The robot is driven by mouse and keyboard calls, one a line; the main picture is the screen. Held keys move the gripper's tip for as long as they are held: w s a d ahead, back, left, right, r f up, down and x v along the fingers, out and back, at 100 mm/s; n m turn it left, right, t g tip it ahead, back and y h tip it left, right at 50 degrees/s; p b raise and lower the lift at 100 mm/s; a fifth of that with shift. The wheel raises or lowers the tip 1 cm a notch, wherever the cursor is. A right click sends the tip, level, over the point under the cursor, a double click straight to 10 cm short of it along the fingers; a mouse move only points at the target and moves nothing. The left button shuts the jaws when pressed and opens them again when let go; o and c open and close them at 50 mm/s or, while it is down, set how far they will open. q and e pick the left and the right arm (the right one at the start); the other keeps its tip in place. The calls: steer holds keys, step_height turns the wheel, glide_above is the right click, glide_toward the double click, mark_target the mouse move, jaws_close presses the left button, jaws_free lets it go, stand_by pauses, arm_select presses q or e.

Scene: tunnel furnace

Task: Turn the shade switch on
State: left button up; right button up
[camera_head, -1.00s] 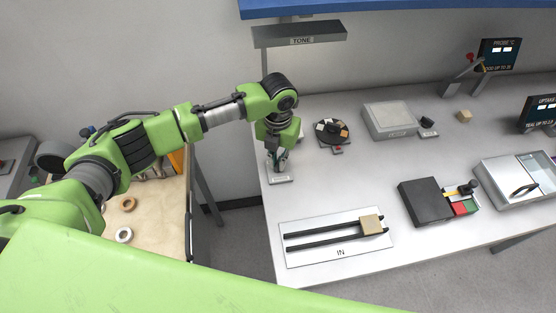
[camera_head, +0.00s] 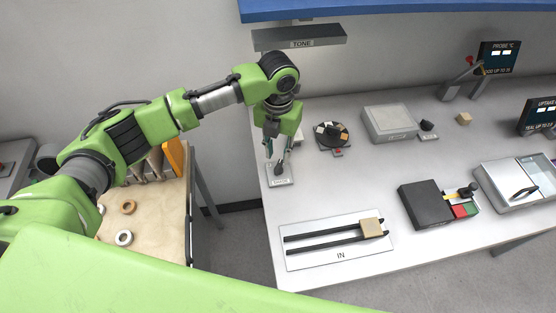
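The shade switch is a small dark lever (camera_head: 279,169) on a light labelled base plate (camera_head: 283,181), near the left edge of the grey table. My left gripper (camera_head: 277,153) points down just above it. Its fingers look spread apart, with the dark lever below and between them; I cannot tell whether they touch it. The lever's exact tilt is too small to read. My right gripper is not in view.
A grey hood marked TONE (camera_head: 300,38) hangs behind my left wrist. A round dish of samples (camera_head: 331,135) stands right of the switch. The IN plate (camera_head: 340,256) with dark rails lies in front. A grey box (camera_head: 390,122) stands farther right.

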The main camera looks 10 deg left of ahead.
mark_target(278, 166)
arm_select(q)
step_height(278, 166, up, 6)
steer(key=shift+s, duration=0.1)
stand_by(0.7)
